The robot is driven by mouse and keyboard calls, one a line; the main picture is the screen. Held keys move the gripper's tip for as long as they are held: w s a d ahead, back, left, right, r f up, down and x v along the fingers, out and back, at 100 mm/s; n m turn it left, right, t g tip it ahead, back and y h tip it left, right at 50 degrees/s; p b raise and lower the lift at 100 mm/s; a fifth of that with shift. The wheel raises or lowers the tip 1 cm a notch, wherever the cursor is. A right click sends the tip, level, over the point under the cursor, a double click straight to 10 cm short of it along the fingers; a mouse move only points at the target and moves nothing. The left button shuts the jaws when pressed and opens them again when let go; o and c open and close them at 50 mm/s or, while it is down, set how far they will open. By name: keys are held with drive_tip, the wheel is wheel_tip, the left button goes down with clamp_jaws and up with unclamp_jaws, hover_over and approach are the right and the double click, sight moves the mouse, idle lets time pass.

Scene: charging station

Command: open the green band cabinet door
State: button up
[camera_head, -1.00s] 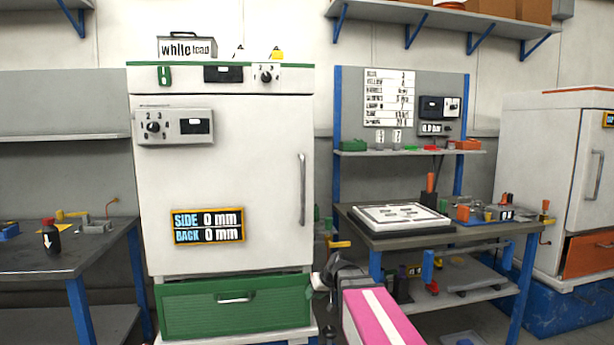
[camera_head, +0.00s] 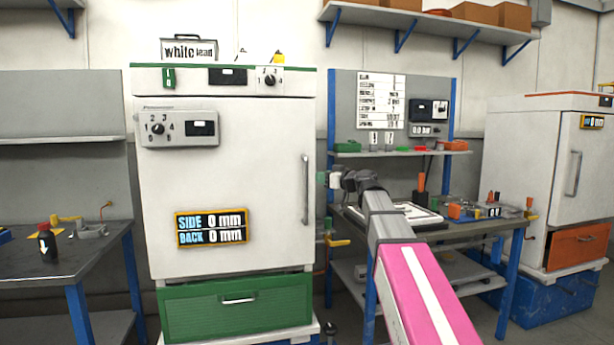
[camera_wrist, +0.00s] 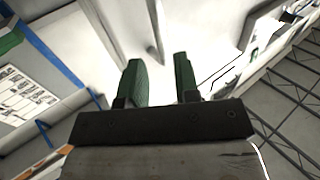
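The green band cabinet (camera_head: 165,270) stands left of centre in the head view, white with a green strip along its top and a green drawer (camera_head: 236,303) below. Its white door (camera_head: 265,150) looks shut. A vertical metal handle (camera_head: 305,190) is on the door's right side. My gripper (camera_head: 324,180) is just right of the handle, with a gap between them. In the wrist view, the two green fingers of my gripper (camera_wrist: 160,75) are apart with nothing between them.
A display reading 0 mm for side and back (camera_head: 212,228) is on the door. A workbench (camera_head: 440,236) with a tray stands to the right. An orange-band cabinet (camera_head: 530,150) stands at far right. Another bench (camera_head: 60,265) is at left.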

sight(302, 174)
drive_tip(key=x, duration=1)
drive_tip(key=shift+w+a, duration=0.2)
